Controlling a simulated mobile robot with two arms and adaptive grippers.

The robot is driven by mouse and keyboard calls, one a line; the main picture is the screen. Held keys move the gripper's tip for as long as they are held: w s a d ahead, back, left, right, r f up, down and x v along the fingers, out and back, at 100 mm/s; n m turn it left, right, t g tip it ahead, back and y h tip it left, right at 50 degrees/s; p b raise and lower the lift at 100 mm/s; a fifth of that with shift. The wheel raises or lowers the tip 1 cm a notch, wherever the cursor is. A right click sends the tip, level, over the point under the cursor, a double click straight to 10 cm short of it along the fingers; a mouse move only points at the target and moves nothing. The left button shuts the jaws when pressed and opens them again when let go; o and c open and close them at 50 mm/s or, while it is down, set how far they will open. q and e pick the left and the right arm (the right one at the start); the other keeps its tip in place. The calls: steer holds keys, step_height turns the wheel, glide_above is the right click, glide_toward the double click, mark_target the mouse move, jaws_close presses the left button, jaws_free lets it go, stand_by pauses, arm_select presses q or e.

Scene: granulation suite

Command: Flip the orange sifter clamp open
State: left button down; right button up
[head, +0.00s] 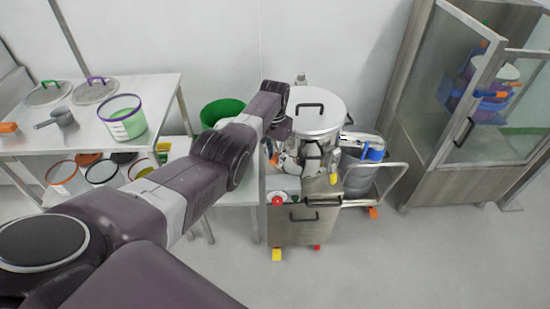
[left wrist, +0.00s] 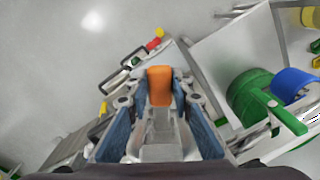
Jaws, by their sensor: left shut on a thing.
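The orange sifter clamp (left wrist: 159,86) is between the blue-padded fingers of my left gripper (left wrist: 158,105) in the left wrist view. The gripper is shut on it. In the head view my left arm reaches to the left side of the steel sifter (head: 318,118), which has a round lid with a black handle. There my left gripper (head: 277,135) is at the sifter's side, and a small orange piece of the clamp (head: 273,159) shows just below it. The arm and fingers hide most of the clamp. My right gripper does not show.
The sifter stands on a steel cabinet cart (head: 305,228). To its right is a cart with a metal rail (head: 390,168). A green bucket (head: 221,110) stands behind my arm. A shelf table (head: 160,88) is at left, a glass-door cabinet (head: 425,170) at right. Front floor is clear.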

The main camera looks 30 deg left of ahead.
arm_select(q)
steer(key=shift+w+r+t, duration=0.3)
steer(key=shift+w+r, duration=0.35)
steer(key=shift+w, duration=0.15)
steer(key=c, duration=1.9)
jaws_free()
steer(key=shift+o, duration=1.1)
steer(key=shift+w+f, duration=0.1)
steer(key=shift+f, duration=0.2)
steer(key=shift+s+r, duration=0.2)
steer(key=shift+r, duration=0.1)
step_height(320, 180, up, 11)
steer(key=shift+s+r, duration=0.1)
steer(key=shift+r, duration=0.1)
steer(key=shift+c, duration=0.6)
